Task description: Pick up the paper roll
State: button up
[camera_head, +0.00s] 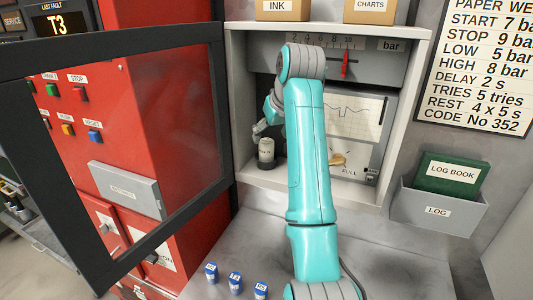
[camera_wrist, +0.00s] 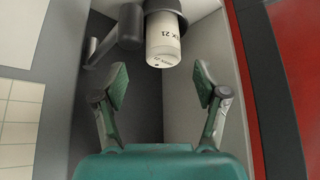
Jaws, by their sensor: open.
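The paper roll (camera_head: 266,148) is a small white cylinder with dark print. It stands upright on a dark round base (camera_head: 267,165) inside the open cabinet, at the left of the chart recorder. In the wrist view the roll (camera_wrist: 163,42) shows with its printed label, its dark base end at the top edge. My gripper (camera_wrist: 160,85) is open and empty, its two green-padded fingers spread. The roll's free end lies just beyond the fingertips, roughly centred between them, apart from them. In the head view my arm hides most of the gripper.
The chart recorder (camera_head: 360,108) is to the roll's right. A dark round fitting (camera_wrist: 130,27) with a lever is close beside the roll. The cabinet's left wall and framed door (camera_head: 222,110) bound the space. Several small blue-and-white items (camera_head: 235,283) lie on the grey counter.

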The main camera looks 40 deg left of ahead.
aim_at(267, 142)
jog(key=shift+x, duration=2.6)
jog(key=shift+s, duration=0.2)
jog(key=c, duration=1.2)
